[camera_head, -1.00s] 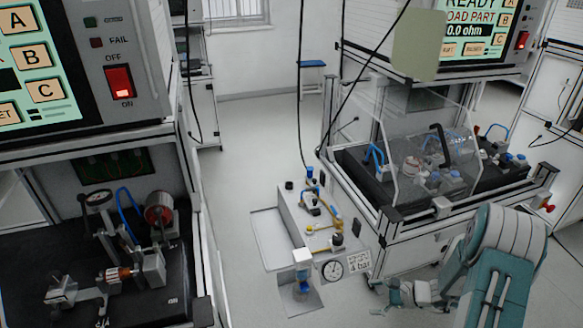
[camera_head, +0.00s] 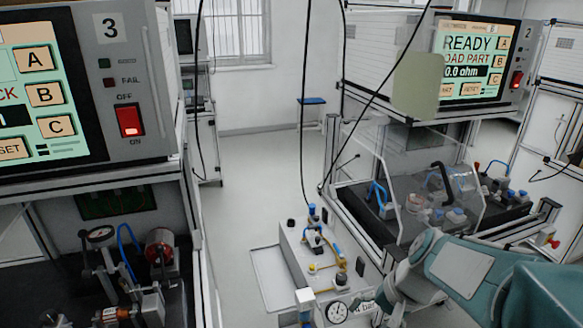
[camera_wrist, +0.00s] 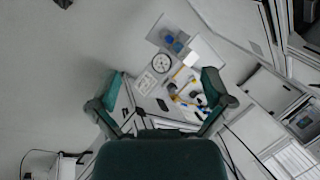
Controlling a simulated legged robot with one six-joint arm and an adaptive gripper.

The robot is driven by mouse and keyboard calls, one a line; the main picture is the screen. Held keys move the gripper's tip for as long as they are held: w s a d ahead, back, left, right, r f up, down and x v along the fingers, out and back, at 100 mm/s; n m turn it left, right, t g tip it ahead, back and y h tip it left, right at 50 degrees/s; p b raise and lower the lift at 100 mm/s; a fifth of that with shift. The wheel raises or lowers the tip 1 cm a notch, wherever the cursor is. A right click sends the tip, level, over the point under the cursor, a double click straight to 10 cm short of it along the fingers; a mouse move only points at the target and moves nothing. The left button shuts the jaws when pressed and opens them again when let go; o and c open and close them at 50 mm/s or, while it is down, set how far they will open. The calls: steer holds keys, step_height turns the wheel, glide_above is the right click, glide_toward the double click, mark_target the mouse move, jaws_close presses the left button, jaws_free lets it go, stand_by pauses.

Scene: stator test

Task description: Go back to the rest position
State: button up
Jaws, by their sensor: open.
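My teal and grey arm (camera_head: 455,270) reaches in from the lower right of the head view. My gripper (camera_wrist: 161,80) shows in the wrist view with its two teal fingers spread apart and nothing between them. In the head view the gripper end is near the gauge on the air unit and partly overlaps it, so its fingers are hard to make out. The unit also shows beyond the fingers in the wrist view (camera_wrist: 197,60).
Test bench 3 (camera_head: 165,167) stands at the left with a lit red switch (camera_head: 130,121). A second bench (camera_head: 365,215) at the right has a clear guard and a READY screen (camera_head: 468,65). Dark cables (camera_head: 305,110) hang between them.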

steer(key=s+r+n+t+h, duration=0.4)
steer(key=s+r, duration=0.4)
steer(key=s, duration=0.2)
steer(key=shift+s+d+n, duration=0.3)
steer(key=shift+n, duration=0.3)
